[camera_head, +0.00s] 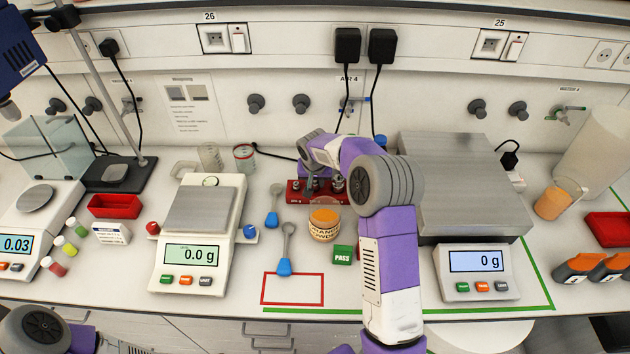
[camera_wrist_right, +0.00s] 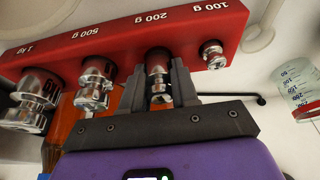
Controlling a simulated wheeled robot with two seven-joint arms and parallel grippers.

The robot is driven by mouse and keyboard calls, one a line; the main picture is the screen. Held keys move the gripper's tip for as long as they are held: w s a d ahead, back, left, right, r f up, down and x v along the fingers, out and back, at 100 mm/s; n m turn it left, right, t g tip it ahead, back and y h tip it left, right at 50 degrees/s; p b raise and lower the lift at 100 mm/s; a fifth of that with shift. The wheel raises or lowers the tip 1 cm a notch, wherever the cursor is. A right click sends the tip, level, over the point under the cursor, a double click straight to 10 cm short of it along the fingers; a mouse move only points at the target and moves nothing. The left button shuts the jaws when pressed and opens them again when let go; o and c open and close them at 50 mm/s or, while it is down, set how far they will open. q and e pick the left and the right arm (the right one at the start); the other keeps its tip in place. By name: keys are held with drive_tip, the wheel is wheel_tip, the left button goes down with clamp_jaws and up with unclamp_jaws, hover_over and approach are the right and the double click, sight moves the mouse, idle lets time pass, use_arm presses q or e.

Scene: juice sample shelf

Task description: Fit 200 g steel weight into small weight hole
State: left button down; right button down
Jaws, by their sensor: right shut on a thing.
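The red weight block (camera_head: 293,196) stands on the bench behind the orange-labelled tub; in the right wrist view the block (camera_wrist_right: 120,45) carries the labels 1 kg, 500 g, 200 g and 100 g. My right gripper (camera_wrist_right: 158,76) is shut on the shiny steel 200 g weight (camera_wrist_right: 160,97), lined up with the dark hole by the 200 g label. I cannot tell how deep the weight sits. In the head view my right gripper (camera_head: 313,190) is at the block, partly hidden by my arm. My left gripper is out of view; only part of that arm shows at lower left.
Other steel weights (camera_wrist_right: 93,84) stand in the block on both sides of the gripper. The tub (camera_head: 324,226) is close in front. Scales (camera_head: 203,208) stand left and a larger scale (camera_head: 470,190) right. A glass beaker (camera_wrist_right: 298,80) is near the block.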

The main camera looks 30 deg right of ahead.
drive_tip(key=shift+s+f, duration=0.15)
drive_tip(key=shift+f, duration=0.15)
drive_tip(key=shift+r, duration=0.45)
drive_tip(key=c, duration=0.8)
unclamp_jaws()
drive_tip(key=v, duration=0.7)
drive_tip(key=shift+r+p, duration=0.3)
drive_tip(key=shift+p, duration=0.1)
